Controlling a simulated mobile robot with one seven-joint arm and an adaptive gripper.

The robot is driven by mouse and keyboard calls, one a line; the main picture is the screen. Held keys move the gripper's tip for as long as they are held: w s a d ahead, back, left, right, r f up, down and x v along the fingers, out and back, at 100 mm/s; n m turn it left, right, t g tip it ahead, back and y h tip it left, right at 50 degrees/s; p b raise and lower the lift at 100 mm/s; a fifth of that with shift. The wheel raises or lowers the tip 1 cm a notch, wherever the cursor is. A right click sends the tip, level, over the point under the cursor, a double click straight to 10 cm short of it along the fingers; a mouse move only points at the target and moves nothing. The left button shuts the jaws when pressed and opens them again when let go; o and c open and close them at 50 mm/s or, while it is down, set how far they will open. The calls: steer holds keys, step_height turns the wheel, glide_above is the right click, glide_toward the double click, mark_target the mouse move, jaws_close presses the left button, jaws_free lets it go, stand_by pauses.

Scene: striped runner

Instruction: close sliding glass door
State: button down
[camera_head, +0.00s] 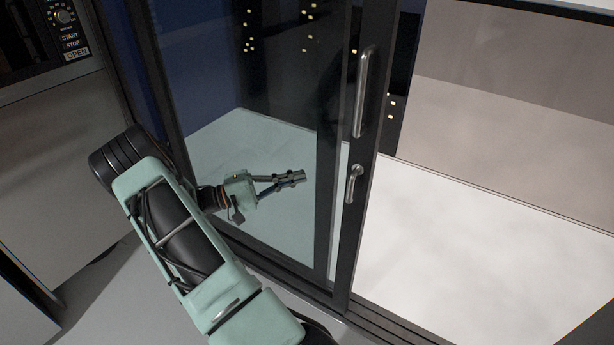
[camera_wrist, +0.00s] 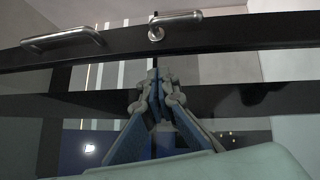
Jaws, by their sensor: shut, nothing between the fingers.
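The sliding glass door (camera_head: 262,95) has a dark frame, and its edge stile (camera_head: 350,215) stands beside an open gap on the right. A long silver bar handle (camera_head: 367,90) and a smaller silver handle (camera_head: 353,184) sit on the stile. In the wrist view the long handle (camera_wrist: 62,39) is at upper left and the small handle (camera_wrist: 175,19) at top centre. My gripper (camera_head: 300,177) is shut and empty, in front of the glass to the left of the small handle. Its fingertips (camera_wrist: 158,78) point towards the door frame; I cannot tell whether they touch anything.
The doorway right of the stile is open onto a pale floor (camera_head: 450,240) and a grey wall (camera_head: 500,100). A dark floor track (camera_head: 375,322) runs below the door. An appliance with a control panel (camera_head: 66,25) stands at upper left.

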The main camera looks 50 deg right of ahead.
mark_target(354, 169)
steer(key=x, duration=0.3)
steer(key=s+a+x, duration=0.1)
steer(key=x, duration=0.2)
steer(key=b+x, duration=0.1)
steer(key=x, duration=0.2)
steer(key=shift+s+d+r, duration=0.15)
steer(key=shift+s+r, duration=0.05)
steer(key=shift+s, duration=0.35)
steer(key=shift+s+r, duration=0.15)
steer(key=shift+s, duration=0.4)
